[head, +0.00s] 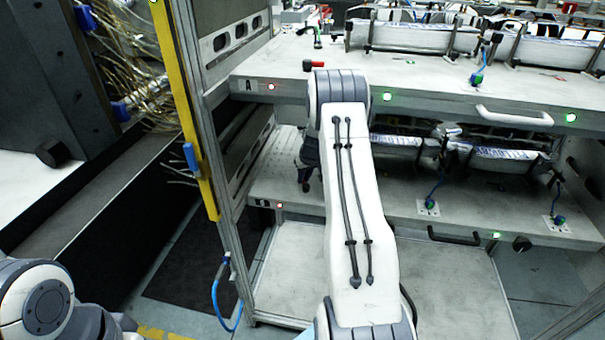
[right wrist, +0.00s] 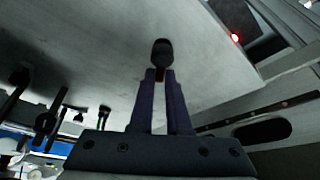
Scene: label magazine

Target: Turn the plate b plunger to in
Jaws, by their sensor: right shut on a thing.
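Plate b (head: 300,196) is the lower shelf, with a small label and a red light (head: 280,204) at its left front. In the head view, my right arm hides most of this spot; only a dark part of the right gripper (head: 307,165) shows left of the arm. My left arm shows at the lower left, but its gripper is out of view.
Plate A (head: 420,80) is the upper shelf, with a red-topped black knob (head: 314,65) on top. White-wrapped stacks (head: 415,37) stand on both shelves. Handles (head: 515,115) project from the shelf fronts. A yellow post (head: 184,110) and metal frame stand to the left.

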